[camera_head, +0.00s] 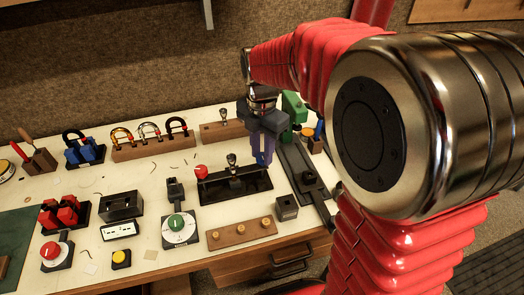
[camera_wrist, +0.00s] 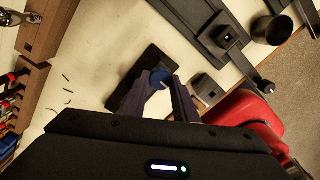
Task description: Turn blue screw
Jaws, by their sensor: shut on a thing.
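The blue screw (camera_wrist: 160,78) shows its round top, with a pale line across it, between my fingertips in the wrist view. My gripper (camera_wrist: 167,84) is shut on it, with one finger on each side. The screw is over a dark plate (camera_wrist: 148,64), and my fingers hide its lower part. In the head view my gripper (camera_head: 262,160) points down at the right end of a black plate (camera_head: 237,190). I cannot make out the screw there, behind the fingers.
A wooden block with brass knobs (camera_head: 242,233) and a small dark block (camera_head: 287,208) are close in front. A green-knobbed dial (camera_head: 178,224) stands to the left. Dark rails (camera_head: 305,170) lie to the right.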

